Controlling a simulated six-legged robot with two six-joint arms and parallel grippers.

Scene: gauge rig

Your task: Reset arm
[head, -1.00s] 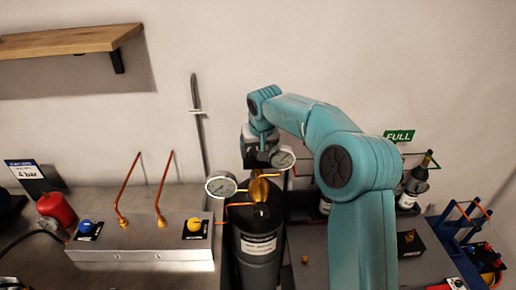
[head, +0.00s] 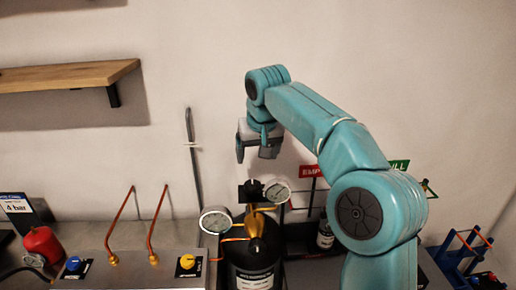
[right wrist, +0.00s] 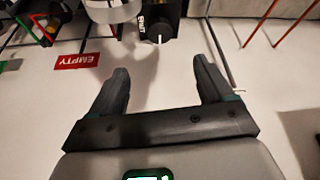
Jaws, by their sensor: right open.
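My right arm comes in from the right in the head view, bent over the black gas cylinder (head: 254,262). My right gripper (head: 256,152) is open and empty, above the regulator with its brass body (head: 256,222) and two round gauges, the left gauge (head: 216,220) and the right gauge (head: 276,192). A black knob (head: 251,191) sits at the top of the regulator. In the right wrist view the gripper fingers (right wrist: 160,88) are spread apart, and the black knob (right wrist: 157,28) with a white mark lies beyond them, not touching. My left gripper is not in view.
A metal panel (head: 135,275) with a blue knob (head: 73,263), a yellow knob (head: 187,262) and copper tubes stands left. A red canister (head: 43,243) and a "4 bar" card (head: 17,212) are further left. A wooden shelf (head: 65,77) is on the wall. A bottle (head: 325,235) stands right of the cylinder.

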